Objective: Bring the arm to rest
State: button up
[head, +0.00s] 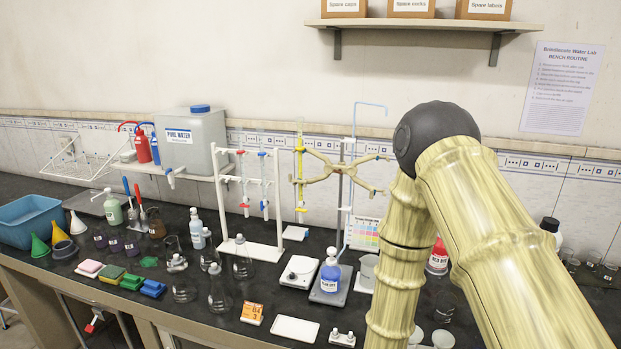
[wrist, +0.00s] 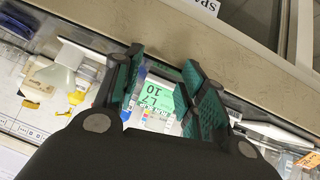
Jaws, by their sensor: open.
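My arm, in a bamboo-like pattern with a dark joint cap, rises on the right side of the head view and bends down toward the bench. The gripper itself is not visible in the head view.
The dark bench (head: 255,305) carries several flasks, bottles and sponges. A burette stand (head: 281,205), a blue-dye bottle (head: 330,276) and a red-dye bottle (head: 438,256) stand near my arm. A shelf (head: 425,25) with boxes hangs above. A blue basin (head: 28,222) sits far left.

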jog(key=s+d+f+g+y+b, duration=0.1)
jog(key=s+f+g, duration=0.2)
jog(key=s+f, duration=0.3)
jog(key=s+d+f+n+g+y+b, duration=0.1)
jog(key=s+f, duration=0.5)
jog(key=s, duration=0.9)
jog(key=s+d+f+n+g+y+b, duration=0.1)
jog(key=s+f+g+y, duration=0.1)
jog(key=s+f+g, duration=0.2)
jog(key=s+f, duration=0.3)
jog(key=s, duration=0.4)
jog(key=shift+s+d+g+b, duration=0.15)
jog(key=shift+d+g+b, duration=0.15)
jog(key=shift+d, duration=0.1)
